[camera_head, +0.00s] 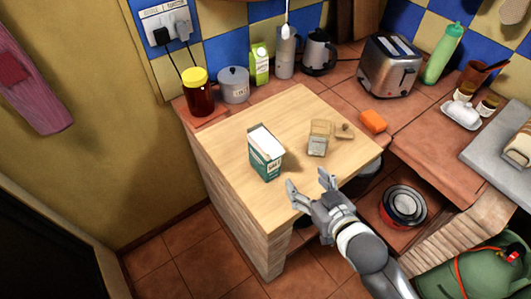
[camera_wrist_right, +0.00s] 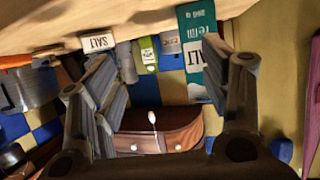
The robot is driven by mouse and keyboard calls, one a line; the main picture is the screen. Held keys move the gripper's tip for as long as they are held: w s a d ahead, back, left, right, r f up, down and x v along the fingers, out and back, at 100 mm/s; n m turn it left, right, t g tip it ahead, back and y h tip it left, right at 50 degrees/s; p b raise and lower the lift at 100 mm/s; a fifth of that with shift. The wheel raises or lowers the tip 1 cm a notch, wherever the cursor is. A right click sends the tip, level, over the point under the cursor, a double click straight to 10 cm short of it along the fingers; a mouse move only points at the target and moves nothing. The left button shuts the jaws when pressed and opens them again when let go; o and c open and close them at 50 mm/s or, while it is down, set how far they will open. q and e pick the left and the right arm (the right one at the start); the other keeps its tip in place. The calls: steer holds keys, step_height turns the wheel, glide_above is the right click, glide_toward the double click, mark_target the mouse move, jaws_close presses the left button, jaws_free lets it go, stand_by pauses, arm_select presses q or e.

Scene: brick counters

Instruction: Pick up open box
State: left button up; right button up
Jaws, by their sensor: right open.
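My left gripper is not in view.
A small salt jar (camera_head: 319,140) and a small brown piece (camera_head: 344,131) are right of the box. A red-brown jar (camera_head: 200,98), canister (camera_head: 235,88), green carton (camera_head: 259,65) and toaster (camera_head: 389,66) line the back. The worktop's left is clear.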

mark_target(274, 154)
steer(key=a+r+n+y, duration=0.1)
steer(key=w+a+r+t+y, duration=0.1)
steer(key=a+r+y, duration=0.1)
steer(key=a+r+n+y, duration=0.1)
steer(key=a+y, duration=0.1)
steer(key=shift+w+r+n+t, duration=0.25)
steer(key=shift+n+t, duration=0.05)
steer(key=shift+t, duration=0.1)
steer(key=p+x, duration=0.1)
steer(key=x, duration=0.3)
steer(key=shift+s, duration=0.1)
steer(key=shift+w+a+f, duration=0.1)
steer(key=shift+w+a, duration=0.25)
steer(key=shift+w, duration=0.15)
steer(key=shift+w+a+p, duration=0.15)
steer(key=shift+w+p, duration=0.05)
steer(key=shift+p, duration=0.15)
steer(key=p+x, duration=0.1)
steer(key=x, duration=0.3)
steer(key=shift+w+f, duration=0.1)
steer(key=shift+w+a+f, duration=0.1)
steer(key=shift+w, duration=0.1)
